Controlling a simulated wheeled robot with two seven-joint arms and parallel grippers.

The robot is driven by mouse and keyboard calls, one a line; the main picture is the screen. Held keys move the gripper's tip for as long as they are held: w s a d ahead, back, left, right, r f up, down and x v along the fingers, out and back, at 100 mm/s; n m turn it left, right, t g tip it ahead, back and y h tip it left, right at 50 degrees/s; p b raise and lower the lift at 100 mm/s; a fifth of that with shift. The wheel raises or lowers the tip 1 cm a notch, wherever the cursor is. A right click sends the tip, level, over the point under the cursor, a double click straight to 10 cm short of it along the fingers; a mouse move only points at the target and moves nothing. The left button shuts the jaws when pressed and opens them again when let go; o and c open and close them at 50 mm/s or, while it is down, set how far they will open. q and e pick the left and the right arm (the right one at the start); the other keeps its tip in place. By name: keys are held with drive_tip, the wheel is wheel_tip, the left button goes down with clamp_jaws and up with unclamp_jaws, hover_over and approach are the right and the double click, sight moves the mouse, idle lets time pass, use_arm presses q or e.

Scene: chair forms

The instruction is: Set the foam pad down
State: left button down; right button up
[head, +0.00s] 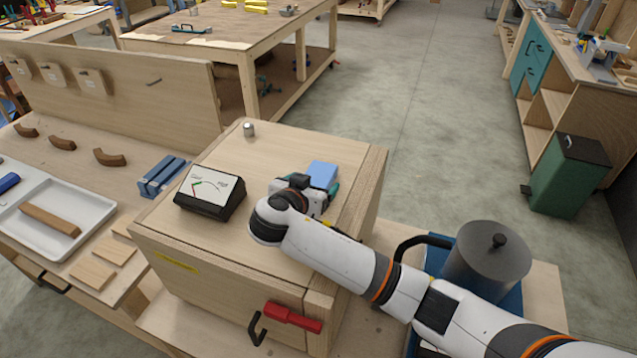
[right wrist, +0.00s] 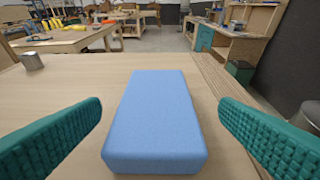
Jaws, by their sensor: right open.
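The light blue foam pad (head: 322,173) lies flat on top of the wooden box (head: 222,149), toward its right side. In the right wrist view the foam pad (right wrist: 154,120) rests on the wood between the two teal textured fingers of my right gripper (right wrist: 160,142). There is a clear gap on each side, so the fingers are open and not touching it. In the head view my right gripper (head: 318,198) sits low at the pad's near end, partly hidden by my wrist. My left gripper is not in view.
On the box top are a black analog meter (head: 210,190) at left and a small metal cylinder (head: 249,129) at the back. A grey lidded pot (head: 487,262) stands to the right.

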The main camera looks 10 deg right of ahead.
sight(315, 180)
drive_tip(key=b+x, duration=0.1)
drive_tip(key=x, duration=0.2)
drive_tip(key=shift+w+f, duration=0.15)
drive_tip(key=shift+w, duration=0.05)
drive_tip(key=shift+w+b, duration=0.2)
drive_tip(key=shift+b, duration=0.1)
drive_tip(key=shift+d, duration=0.15)
drive_tip(key=shift+c, duration=0.8)
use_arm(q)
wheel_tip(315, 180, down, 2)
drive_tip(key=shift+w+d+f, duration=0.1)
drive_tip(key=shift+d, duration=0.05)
use_arm(e)
drive_tip(key=c, duration=1)
